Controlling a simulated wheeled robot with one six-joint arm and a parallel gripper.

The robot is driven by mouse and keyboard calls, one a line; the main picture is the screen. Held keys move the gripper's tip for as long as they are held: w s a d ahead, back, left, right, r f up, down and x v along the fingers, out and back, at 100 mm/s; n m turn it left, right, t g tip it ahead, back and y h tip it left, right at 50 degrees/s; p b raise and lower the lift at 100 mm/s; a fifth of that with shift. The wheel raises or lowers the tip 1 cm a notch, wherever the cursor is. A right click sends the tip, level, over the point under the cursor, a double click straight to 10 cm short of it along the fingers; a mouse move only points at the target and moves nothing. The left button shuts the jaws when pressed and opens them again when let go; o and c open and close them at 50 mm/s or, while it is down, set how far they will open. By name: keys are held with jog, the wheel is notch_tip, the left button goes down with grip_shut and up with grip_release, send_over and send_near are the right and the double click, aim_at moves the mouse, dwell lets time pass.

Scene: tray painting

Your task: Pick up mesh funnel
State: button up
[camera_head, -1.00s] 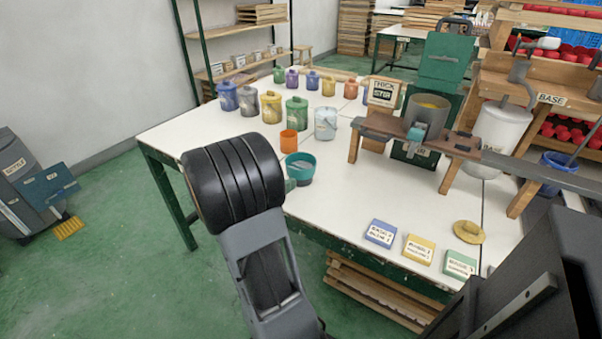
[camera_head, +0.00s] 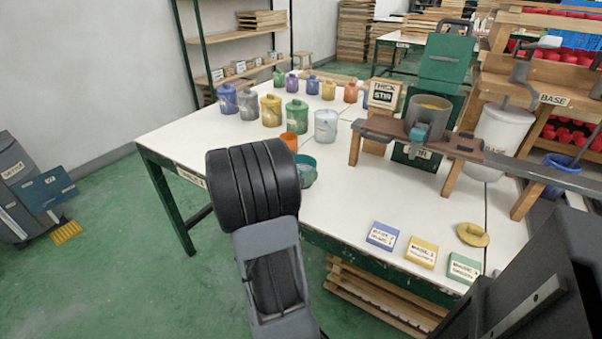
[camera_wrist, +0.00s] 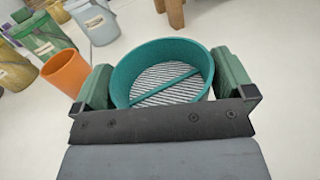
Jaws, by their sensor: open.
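The mesh funnel is a round teal cup with a grey striped mesh floor and a teal bar across it. In the wrist view the funnel (camera_wrist: 160,50) sits between the two green fingers of my gripper (camera_wrist: 164,82). The fingers are open, one on each side of it; I cannot tell whether either touches it. In the head view the funnel (camera_head: 307,172) stands on the white table, partly hidden behind my black wrist. My fingers are hidden there.
An orange cup (camera_wrist: 66,73) stands close to the left finger. A light grey bucket (camera_wrist: 93,20) and a green can (camera_wrist: 38,34) are behind it. A wooden stand (camera_head: 420,137) is to the right. The table front is clear left of the blue box (camera_head: 382,235).

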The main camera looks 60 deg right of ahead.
jog(key=shift+c, duration=0.5)
jog(key=c, duration=0.5)
jog(key=shift+c, duration=0.2)
